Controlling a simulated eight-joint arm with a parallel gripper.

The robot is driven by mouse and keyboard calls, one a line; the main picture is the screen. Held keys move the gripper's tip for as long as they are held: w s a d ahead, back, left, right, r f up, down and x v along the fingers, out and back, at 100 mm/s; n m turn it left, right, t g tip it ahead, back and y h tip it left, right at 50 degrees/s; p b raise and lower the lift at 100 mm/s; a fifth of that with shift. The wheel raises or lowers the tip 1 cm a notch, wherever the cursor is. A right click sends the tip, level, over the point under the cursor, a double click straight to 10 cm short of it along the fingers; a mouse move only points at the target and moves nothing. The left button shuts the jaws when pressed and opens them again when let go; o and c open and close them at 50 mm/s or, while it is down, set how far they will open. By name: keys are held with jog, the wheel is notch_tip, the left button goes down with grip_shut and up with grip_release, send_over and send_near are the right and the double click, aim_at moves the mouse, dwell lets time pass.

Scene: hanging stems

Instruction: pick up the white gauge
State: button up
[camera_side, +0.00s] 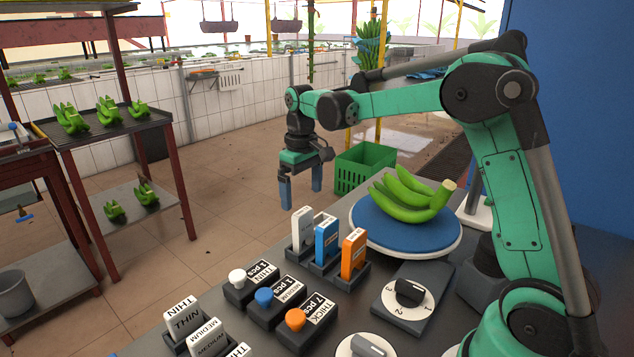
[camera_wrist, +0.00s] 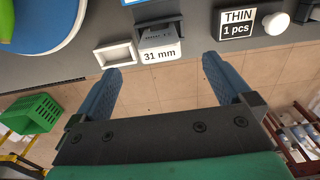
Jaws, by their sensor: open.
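The white gauge (camera_side: 302,230) stands upright in a dark holder on the bench in the side view, at the left end of a row with a blue gauge (camera_side: 327,239) and an orange gauge (camera_side: 353,253). My gripper (camera_side: 301,196) is open and empty, pointing down, just above and behind the white gauge in that picture, apart from it. In the wrist view, my gripper (camera_wrist: 163,75) has its blue fingers spread wide. I cannot tell how much of the gauge shows there.
Labelled knob blocks (camera_side: 252,285) stand in front of the gauges. A blue round stand (camera_side: 405,226) holds green bananas (camera_side: 408,197) to the right. A dial (camera_side: 408,297) sits nearby. A green crate (camera_side: 364,168) is on the floor beyond the bench.

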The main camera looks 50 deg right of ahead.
aim_at(303, 211)
jog(key=shift+f, duration=2.8)
jog(key=c, duration=1.3)
jog(key=shift+r, duration=0.1)
